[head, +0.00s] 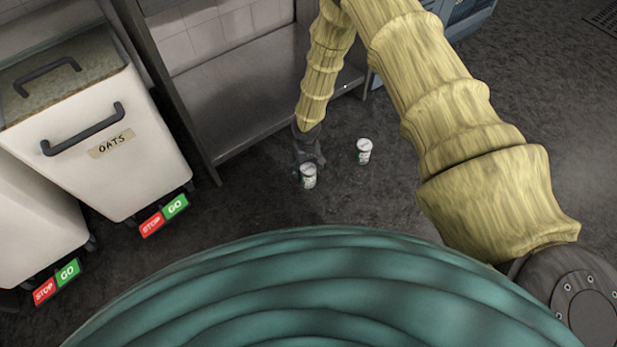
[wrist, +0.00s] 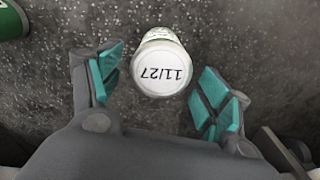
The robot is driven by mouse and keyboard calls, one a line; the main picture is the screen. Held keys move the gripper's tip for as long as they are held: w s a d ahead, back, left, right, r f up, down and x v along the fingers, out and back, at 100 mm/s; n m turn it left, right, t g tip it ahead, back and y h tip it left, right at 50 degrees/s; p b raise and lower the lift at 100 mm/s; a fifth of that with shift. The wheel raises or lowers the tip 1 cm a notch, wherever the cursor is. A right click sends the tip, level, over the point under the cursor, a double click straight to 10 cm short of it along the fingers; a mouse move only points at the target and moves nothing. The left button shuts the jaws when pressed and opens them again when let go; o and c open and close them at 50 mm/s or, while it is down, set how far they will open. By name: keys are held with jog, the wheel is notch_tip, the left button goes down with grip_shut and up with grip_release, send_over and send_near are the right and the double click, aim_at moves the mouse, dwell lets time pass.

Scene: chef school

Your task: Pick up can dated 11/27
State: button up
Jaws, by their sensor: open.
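The can dated 11/27 (wrist: 160,66) stands on the floor in the wrist view, its white lid up and the date reading upside down. My gripper (wrist: 158,88) is open, with one teal-padded finger on each side of the can. A gap shows between the can and the left finger, and the right finger is close to its side. In the head view my gripper (head: 308,166) is low over the floor at one white and green can (head: 308,181). A second similar can (head: 364,151) stands to the right; its date is too small to read.
A metal shelf unit (head: 240,110) stands just behind the gripper. A white bin marked OATS (head: 100,150) is at the left, with red and green STOP/GO tags (head: 164,216) at its base. A green object (wrist: 10,20) shows at the wrist view's top left corner. Open floor lies to the right.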

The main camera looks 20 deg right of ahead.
jog(key=f+b, duration=0.1)
jog(key=f, duration=0.1)
jog(key=s+f+b, duration=0.1)
jog(key=f+b, duration=0.1)
jog(key=f, duration=0.1)
jog(key=shift+d+f, duration=0.15)
jog(key=shift+f, duration=0.5)
jog(key=c, duration=1.1)
